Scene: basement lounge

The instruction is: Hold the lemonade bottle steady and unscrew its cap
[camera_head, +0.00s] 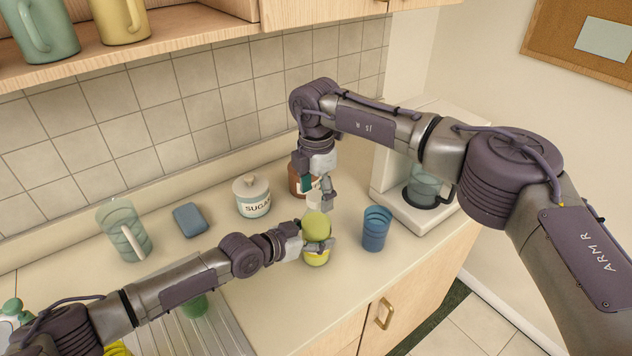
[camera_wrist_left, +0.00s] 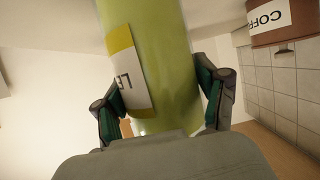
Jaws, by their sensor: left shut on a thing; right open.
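The lemonade bottle (camera_head: 317,226) is yellow-green and stands on the counter near its front edge. My right gripper (camera_head: 326,203) points down, open, just above the bottle's top. The cap cannot be made out clearly in either view.
A blue ribbed cup (camera_head: 376,229) stands close right of the bottle. Behind are a brown coffee jar (camera_head: 298,184), a sugar jar (camera_head: 252,197) and a blue sponge (camera_head: 190,220). The front counter is clear.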

